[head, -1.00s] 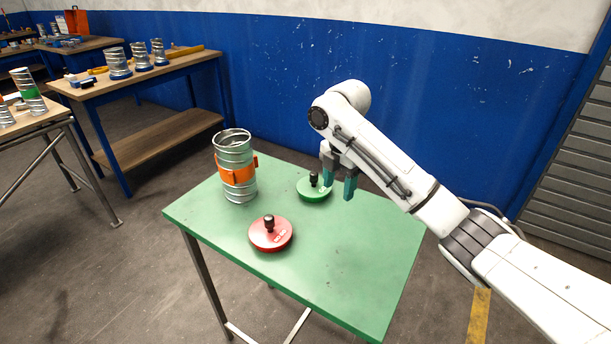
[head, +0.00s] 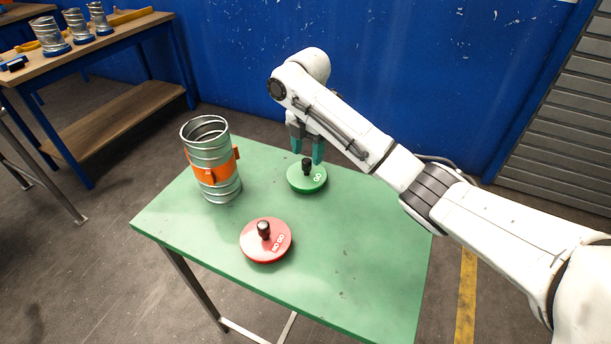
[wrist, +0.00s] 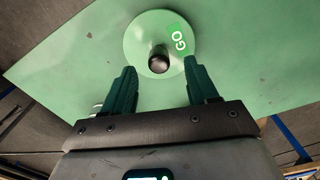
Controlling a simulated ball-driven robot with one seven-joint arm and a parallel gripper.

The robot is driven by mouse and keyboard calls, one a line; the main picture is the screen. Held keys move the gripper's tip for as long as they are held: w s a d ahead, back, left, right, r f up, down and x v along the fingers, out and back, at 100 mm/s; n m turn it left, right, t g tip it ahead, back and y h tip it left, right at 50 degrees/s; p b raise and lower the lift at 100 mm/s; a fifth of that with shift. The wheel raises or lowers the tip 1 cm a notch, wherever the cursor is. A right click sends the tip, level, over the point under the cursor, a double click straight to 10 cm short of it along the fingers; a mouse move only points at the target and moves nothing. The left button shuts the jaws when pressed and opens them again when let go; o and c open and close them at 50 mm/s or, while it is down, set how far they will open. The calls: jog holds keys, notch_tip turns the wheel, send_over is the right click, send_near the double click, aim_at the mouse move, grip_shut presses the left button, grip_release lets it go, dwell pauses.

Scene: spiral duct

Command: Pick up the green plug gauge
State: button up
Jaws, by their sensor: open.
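The green plug gauge (head: 308,178) is a flat round disc marked "GO" with a black knob on top. It lies on the green table near its far edge. In the wrist view the gauge (wrist: 142,28) lies ahead of the fingertips, its black knob in line with the gap between them. My gripper (head: 307,153) is open, with teal fingers above the gauge and near the knob in the head view. In the wrist view my gripper (wrist: 160,76) is empty between its fingers. I cannot tell whether a finger touches the knob.
A red "NO GO" gauge (head: 265,241) with a black knob lies nearer on the green table (head: 350,270). A metal spiral duct with an orange band (head: 208,145) stands at the left. A wooden workbench (head: 95,50) holds more ducts behind. The table's right side is clear.

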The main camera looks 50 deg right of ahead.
aim_at(307, 160)
jog(key=shift+f+p, duration=0.7)
jog(key=shift+f, duration=2.1)
grip_shut()
jog(key=shift+w, duration=0.1)
